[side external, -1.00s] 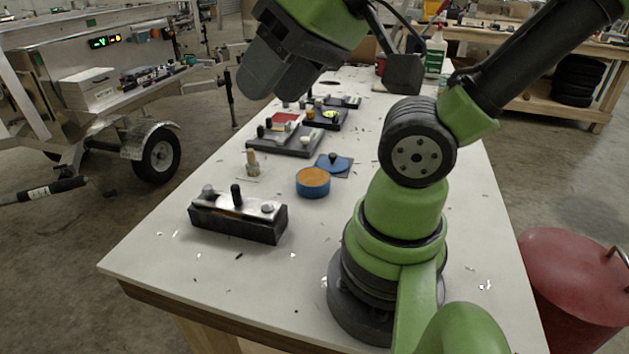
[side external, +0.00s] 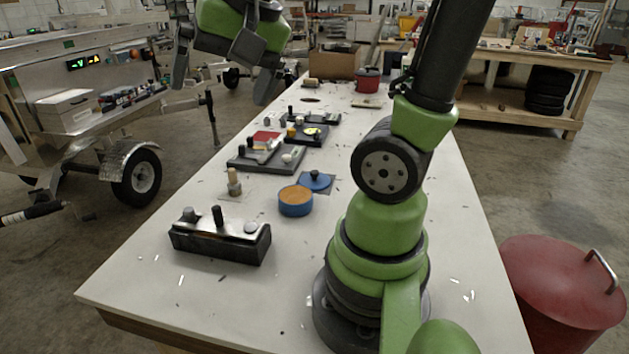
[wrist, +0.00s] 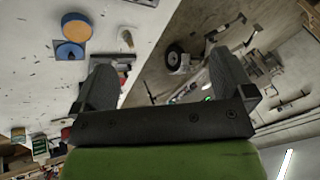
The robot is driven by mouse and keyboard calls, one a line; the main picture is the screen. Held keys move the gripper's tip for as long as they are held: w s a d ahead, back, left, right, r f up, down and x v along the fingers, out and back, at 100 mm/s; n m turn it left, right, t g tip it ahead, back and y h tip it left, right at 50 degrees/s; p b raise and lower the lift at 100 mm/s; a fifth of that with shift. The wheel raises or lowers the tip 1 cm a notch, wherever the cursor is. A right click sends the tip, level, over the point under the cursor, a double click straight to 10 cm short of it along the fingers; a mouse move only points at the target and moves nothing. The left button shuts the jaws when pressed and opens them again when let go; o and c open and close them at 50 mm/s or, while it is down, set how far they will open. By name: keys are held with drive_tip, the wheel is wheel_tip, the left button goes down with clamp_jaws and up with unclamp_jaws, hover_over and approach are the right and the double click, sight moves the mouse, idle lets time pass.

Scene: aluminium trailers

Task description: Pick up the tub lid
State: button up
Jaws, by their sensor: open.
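The blue tub lid (side external: 317,180) with a dark knob lies on a dark square pad (side external: 326,186) on the white table. It also shows at the upper left of the wrist view (wrist: 70,50). Right beside it is the round blue tub (side external: 295,203) with an orange-brown top; the wrist view shows it too (wrist: 77,27). My gripper (side external: 224,72) is open and empty, high above the table's left side and well away from the lid. In the wrist view, its two fingers (wrist: 165,78) are spread wide with nothing between them.
A black block with knobs (side external: 220,240) stands at the near left of the table. A small brass-topped peg (side external: 234,183) and several dark fixtures (side external: 266,158) lie behind. A red pot (side external: 367,79) is at the far end. Small shiny scraps dot the table.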

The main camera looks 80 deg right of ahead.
drive_tip(key=w+d+f+m+g+h, duration=0.1)
drive_tip(key=w+d+m, duration=0.1)
drive_tip(key=d+m, duration=0.15)
drive_tip(key=w+d+f+m+g, duration=0.1)
drive_tip(key=w+d+f+m, duration=0.1)
drive_tip(key=d, duration=0.3)
drive_tip(key=m+g, duration=0.5)
drive_tip(key=m, duration=0.8)
approach(315, 172)
drive_tip(key=f, duration=0.4)
drive_tip(key=shift+s+d, duration=0.2)
drive_tip(key=shift+d, duration=0.2)
drive_tip(key=shift+s+d+f, duration=0.1)
drive_tip(key=shift+s+f, duration=0.05)
drive_tip(key=shift+f, duration=0.9)
drive_tip(key=shift+s+d+f, duration=0.1)
drive_tip(key=shift+s+f, duration=0.05)
drive_tip(key=shift+f, duration=0.9)
drive_tip(key=shift+s+f, duration=0.15)
drive_tip(key=shift+f, duration=0.9)
drive_tip(key=c, duration=0.7)
